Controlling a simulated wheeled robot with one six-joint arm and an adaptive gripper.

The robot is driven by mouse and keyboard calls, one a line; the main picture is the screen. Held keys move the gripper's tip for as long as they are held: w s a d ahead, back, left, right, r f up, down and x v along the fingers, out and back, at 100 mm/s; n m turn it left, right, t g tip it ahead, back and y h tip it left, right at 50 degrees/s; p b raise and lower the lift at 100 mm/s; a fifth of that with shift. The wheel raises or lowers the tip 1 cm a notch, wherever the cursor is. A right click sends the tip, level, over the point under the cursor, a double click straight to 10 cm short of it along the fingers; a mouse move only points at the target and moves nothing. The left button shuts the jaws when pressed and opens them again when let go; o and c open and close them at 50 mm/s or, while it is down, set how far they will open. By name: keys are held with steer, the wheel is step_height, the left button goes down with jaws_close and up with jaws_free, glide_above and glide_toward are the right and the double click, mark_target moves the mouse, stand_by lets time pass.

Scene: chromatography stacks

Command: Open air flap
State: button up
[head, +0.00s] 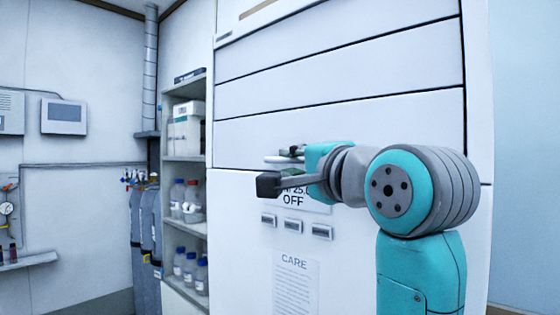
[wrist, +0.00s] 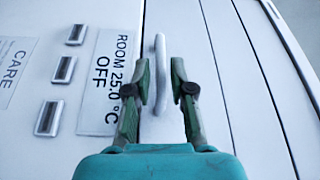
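The air flap seems to be the white panel (head: 340,130) just above the seam over the OFF label. A pale bar handle (head: 280,159) sticks out near its lower edge. In the wrist view the handle (wrist: 160,75) runs up the picture between my fingers. My gripper (head: 281,170) is in front of the panel, fingers apart. In the wrist view my gripper (wrist: 160,78) is open, with one finger on each side of the handle and gaps visible on both sides. The flap looks flush with the cabinet front. My gripper hides part of the handle in the head view.
Below the flap are the OFF label (wrist: 103,80), several small slots (head: 293,226) and a CARE sheet (head: 296,285). More white panels (head: 340,85) lie above. A shelf with bottles (head: 186,200) and gas cylinders (head: 146,225) stand to the left.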

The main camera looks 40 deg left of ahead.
mark_target(283, 161)
steer(key=shift+x, duration=2.6)
jaws_close()
